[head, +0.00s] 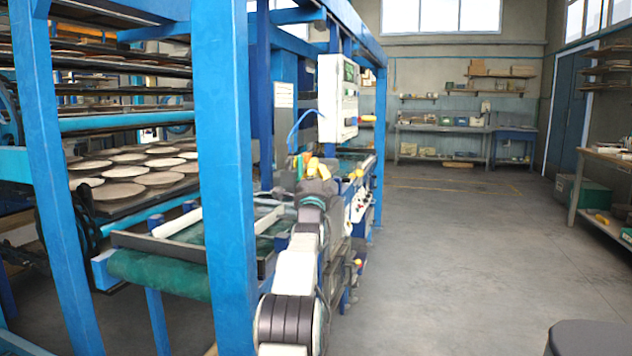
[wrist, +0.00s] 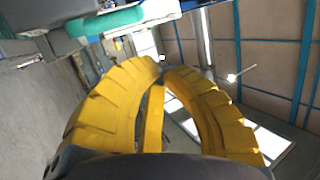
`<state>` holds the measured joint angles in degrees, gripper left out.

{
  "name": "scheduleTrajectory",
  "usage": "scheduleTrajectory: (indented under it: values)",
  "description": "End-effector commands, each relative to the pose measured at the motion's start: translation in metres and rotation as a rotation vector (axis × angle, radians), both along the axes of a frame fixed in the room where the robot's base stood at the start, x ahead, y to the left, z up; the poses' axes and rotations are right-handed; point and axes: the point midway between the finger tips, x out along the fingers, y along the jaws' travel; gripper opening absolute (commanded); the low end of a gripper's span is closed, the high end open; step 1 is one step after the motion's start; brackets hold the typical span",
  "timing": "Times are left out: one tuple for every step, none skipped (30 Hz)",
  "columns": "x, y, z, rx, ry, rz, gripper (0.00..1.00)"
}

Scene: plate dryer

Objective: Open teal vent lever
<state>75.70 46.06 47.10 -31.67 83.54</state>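A teal bar-shaped part (wrist: 104,22), which looks like the vent lever, shows at the upper left of the wrist view beside grey and blue machine parts. In the head view I cannot pick the lever out; my arm covers part of the machine there. My gripper (wrist: 164,66) has yellow ribbed fingers that curve in until their tips meet or nearly meet. I see nothing held between them. The teal part lies beyond and left of the fingertips, apart from them. In the head view my gripper (head: 318,168) is small, beside the machine below the control box.
A blue frame post (head: 222,170) stands close to my arm's left. A white control box (head: 338,98) hangs above my gripper. A green belt (head: 160,272) and plate racks (head: 125,190) are at left. The floor (head: 450,260) at right is largely clear.

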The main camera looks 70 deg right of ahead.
Motion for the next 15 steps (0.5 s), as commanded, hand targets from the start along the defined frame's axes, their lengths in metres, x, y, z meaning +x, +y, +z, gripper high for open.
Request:
scheduleTrajectory:
  values:
    - [0.000,0.003,-0.002,0.002,0.001,0.001,0.00]
    - [-0.001,0.005,-0.002,0.001,0.001,0.001,0.00]
    - [-0.001,0.008,-0.002,0.001,0.001,0.001,0.00]
    - [-0.002,0.010,-0.002,0.000,0.000,0.001,0.00]
    - [-0.002,0.012,-0.003,0.001,0.001,0.001,0.00]
    - [-0.003,0.016,-0.002,0.000,0.000,0.001,0.00]
    - [-0.004,0.018,-0.003,0.000,0.000,0.001,0.00]
    - [-0.005,0.021,-0.002,0.000,0.000,0.001,0.00]
    - [-0.005,0.025,-0.002,0.001,0.001,0.001,0.00]
    - [-0.006,0.028,-0.002,0.001,0.001,0.002,0.00]
    - [-0.007,0.032,-0.002,0.000,0.001,0.002,0.00]
    - [-0.008,0.036,-0.002,0.001,0.001,0.002,0.00]
    - [-0.008,0.039,-0.002,0.001,0.001,0.002,0.00]
    - [-0.009,0.042,-0.002,0.001,0.001,0.002,0.00]
    - [-0.010,0.047,-0.001,-0.001,0.001,0.002,0.00]
